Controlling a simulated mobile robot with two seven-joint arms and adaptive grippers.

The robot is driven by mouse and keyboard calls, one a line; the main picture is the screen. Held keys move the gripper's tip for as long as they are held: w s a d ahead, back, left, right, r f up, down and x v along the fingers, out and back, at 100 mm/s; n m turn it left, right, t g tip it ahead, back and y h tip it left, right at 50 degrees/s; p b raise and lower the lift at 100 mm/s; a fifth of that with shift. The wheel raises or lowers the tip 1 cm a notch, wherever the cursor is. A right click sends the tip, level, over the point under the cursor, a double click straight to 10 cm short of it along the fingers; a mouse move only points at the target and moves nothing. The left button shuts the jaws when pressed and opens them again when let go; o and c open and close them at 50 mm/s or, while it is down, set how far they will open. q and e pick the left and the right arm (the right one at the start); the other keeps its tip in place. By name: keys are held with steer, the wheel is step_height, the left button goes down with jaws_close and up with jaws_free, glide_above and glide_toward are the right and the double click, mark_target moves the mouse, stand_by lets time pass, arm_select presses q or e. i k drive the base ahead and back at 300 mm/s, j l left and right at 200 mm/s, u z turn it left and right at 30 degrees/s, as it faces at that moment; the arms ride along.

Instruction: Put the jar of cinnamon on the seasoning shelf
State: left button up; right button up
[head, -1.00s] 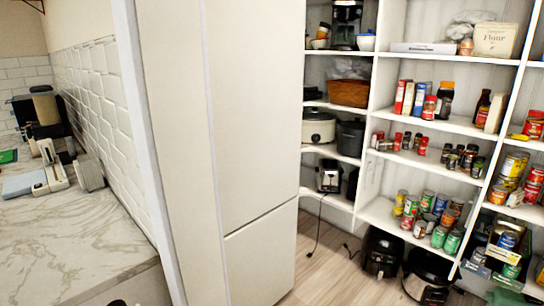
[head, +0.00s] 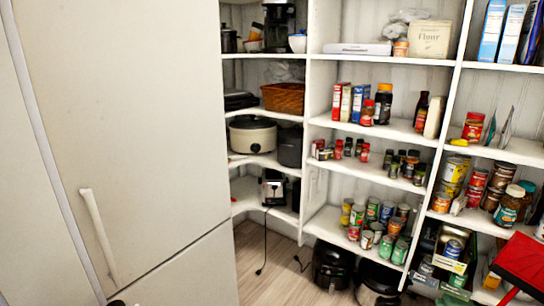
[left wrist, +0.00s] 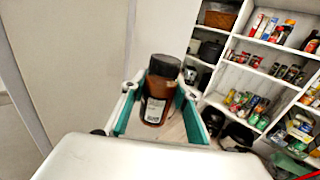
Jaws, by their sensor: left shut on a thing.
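The cinnamon jar (left wrist: 157,108), brown with a black lid and a pale label, shows in the left wrist view. My left gripper (left wrist: 158,100) is shut on it, with a green-lined finger on each side. The jar is roughly upright, slightly tilted in that picture, its label too small to read. The seasoning shelf (head: 372,174), with several small spice jars, is in the middle of the head view. The held jar is well away from it. A dark tip at the bottom edge of the head view may be the jar's lid. My right gripper is in neither view.
A tall white fridge (head: 130,130) fills the left of the head view. Cans (head: 386,212) crowd the shelf below the spices; bottles and boxes (head: 357,102) stand above. A black appliance (head: 331,264) is on the floor. A red object (head: 520,260) is at lower right.

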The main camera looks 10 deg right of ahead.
mark_target(345, 165)
steer(key=i+l+z, duration=0.35)
steer(key=i+l, duration=0.3)
steer(key=i+j+z, duration=0.1)
steer(key=i+z, duration=0.15)
steer(key=i, duration=0.9)
steer(key=i+j+z, duration=0.1)
steer(key=z, duration=0.3)
steer(key=i+j+z, duration=0.2)
steer(key=z, duration=0.2)
steer(key=i+j, duration=0.05)
steer(key=i, duration=0.05)
